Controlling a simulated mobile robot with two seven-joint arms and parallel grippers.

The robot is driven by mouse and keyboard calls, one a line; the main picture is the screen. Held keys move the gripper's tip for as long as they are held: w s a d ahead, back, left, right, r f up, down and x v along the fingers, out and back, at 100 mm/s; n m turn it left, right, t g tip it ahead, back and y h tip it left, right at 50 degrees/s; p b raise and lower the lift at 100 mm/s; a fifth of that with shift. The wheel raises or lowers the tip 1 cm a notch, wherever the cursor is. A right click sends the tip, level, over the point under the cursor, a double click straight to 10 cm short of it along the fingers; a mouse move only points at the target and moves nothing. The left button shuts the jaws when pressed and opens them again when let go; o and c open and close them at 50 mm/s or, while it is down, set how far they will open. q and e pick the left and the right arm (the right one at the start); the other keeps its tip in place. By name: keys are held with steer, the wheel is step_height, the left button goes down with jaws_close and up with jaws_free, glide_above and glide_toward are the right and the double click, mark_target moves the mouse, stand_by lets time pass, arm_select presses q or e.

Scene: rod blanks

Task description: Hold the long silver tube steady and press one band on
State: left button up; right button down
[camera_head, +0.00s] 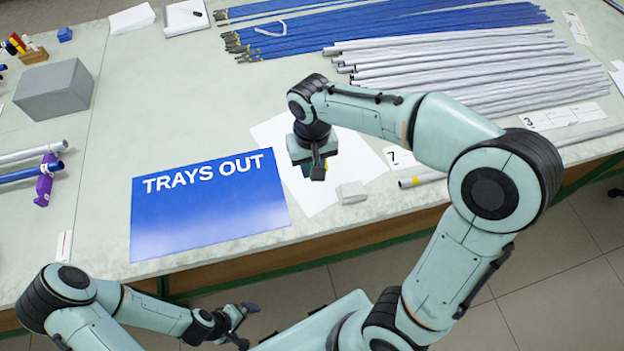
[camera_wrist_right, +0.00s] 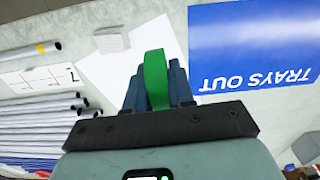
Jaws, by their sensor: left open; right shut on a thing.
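The long silver tube (camera_head: 432,178) with a yellow mark near its end lies at the front right of the table, partly behind my right arm. Its end shows in the right wrist view (camera_wrist_right: 22,55). My right gripper (camera_head: 318,172) points down above the white sheet (camera_head: 360,160), to the left of the tube's end. In the right wrist view, the gripper (camera_wrist_right: 158,85) is shut on a green band (camera_wrist_right: 156,72), seen edge-on between the fingers. My left gripper (camera_head: 243,322) is open and empty, low in front of the table, away from the tube.
A white block (camera_head: 352,193) sits by the sheet. A blue "TRAYS OUT" sign (camera_head: 205,222) lies left of it. Silver tubes (camera_head: 480,62) and blue rods (camera_head: 390,28) fill the back right. A grey box (camera_head: 55,92) and a purple holder (camera_head: 45,180) stand left.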

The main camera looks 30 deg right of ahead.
mark_target(312, 209)
steer(key=shift+r, duration=0.25)
arm_select(q)
steer(key=shift+s+f+b, duration=1)
steer(key=shift+s+f, duration=0.1)
steer(key=shift+f, duration=0.15)
arm_select(e)
step_height(312, 209, down, 20)
steer(key=shift+r, duration=0.2)
steer(key=shift+f, duration=0.3)
steer(key=c, duration=1)
jaws_free()
steer(key=shift+s+r, duration=0.1)
arm_select(q)
steer(key=shift+s+f, duration=0.15)
steer(key=shift+f, duration=0.05)
